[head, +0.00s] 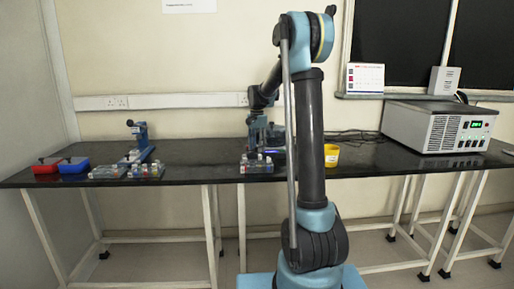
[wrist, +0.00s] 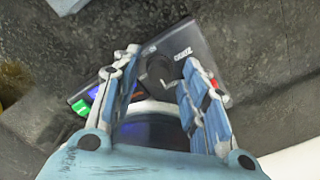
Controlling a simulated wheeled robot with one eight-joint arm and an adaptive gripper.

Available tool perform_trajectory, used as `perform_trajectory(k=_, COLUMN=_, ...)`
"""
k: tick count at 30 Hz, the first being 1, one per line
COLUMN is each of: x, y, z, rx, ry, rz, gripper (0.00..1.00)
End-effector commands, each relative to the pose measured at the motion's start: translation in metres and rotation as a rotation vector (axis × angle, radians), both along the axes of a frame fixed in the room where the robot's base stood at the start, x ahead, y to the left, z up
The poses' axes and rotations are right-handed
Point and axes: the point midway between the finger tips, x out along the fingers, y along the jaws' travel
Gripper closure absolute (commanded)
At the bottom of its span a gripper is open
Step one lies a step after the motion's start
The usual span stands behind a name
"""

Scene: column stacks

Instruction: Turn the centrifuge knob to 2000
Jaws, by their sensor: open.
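The centrifuge (wrist: 185,45) is a dark device with a lit blue display, a green button (wrist: 80,107) and a red button (wrist: 213,84). Its black knob (wrist: 157,72) shows in the wrist view between the two fingers of my gripper (wrist: 160,60). My gripper is open, with a finger on each side of the knob; I cannot tell whether either touches it. The number set on the knob is not readable. In the head view the centrifuge (head: 272,151) is partly hidden behind my arm, on the black bench.
Sample racks (head: 257,165) stand at the bench's front edge near the centrifuge. A yellow cup (head: 331,156) stands to the right, and a large grey box with a green display (head: 437,127) farther right. Red (head: 47,167) and blue (head: 73,166) boxes are at the left.

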Motion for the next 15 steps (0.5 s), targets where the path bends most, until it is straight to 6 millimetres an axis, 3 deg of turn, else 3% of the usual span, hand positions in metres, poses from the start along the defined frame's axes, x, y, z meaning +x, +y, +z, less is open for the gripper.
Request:
perform_trajectory(k=4, x=0.0, y=0.0, z=0.0002, rx=0.0, ry=0.0, rz=0.0, gripper=0.62)
perform_trajectory(k=9, x=0.0001, y=-0.0001, z=0.0004, rx=0.0, ry=0.0, rz=0.0, gripper=1.0)
perform_trajectory(k=15, x=0.0003, y=0.0001, z=0.0005, rx=0.001, ry=-0.001, rz=0.002, gripper=1.0)
